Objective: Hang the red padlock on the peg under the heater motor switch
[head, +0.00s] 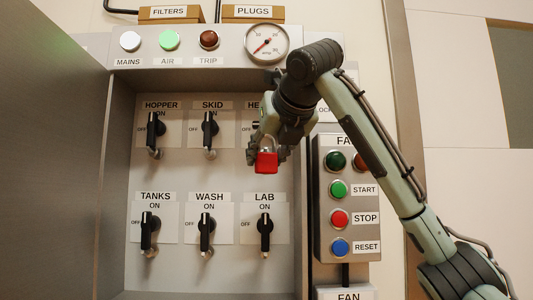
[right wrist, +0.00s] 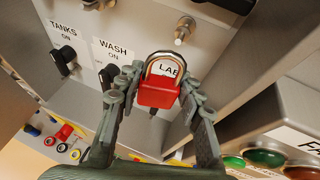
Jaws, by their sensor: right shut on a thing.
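My right gripper (head: 267,152) is in front of the heater switch column of the panel, shut on the red padlock (head: 266,162). In the right wrist view the padlock (right wrist: 158,94) is between the two fingers (right wrist: 158,98), its silver shackle pointing up. A metal peg (right wrist: 184,30) shows above the LAB label, up and right of the shackle; the shackle is not around it. In the head view the gripper hides this peg and most of the heater switch, and the label (head: 252,105) shows only "HE". My left gripper is not in view.
Below the padlock is the LAB switch (head: 265,234). The HOPPER (head: 152,128) and SKID (head: 209,128) switches are to the left, pegs below them. A fan button box (head: 345,215) stands to the right. The cabinet's open door (head: 55,160) is at the left.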

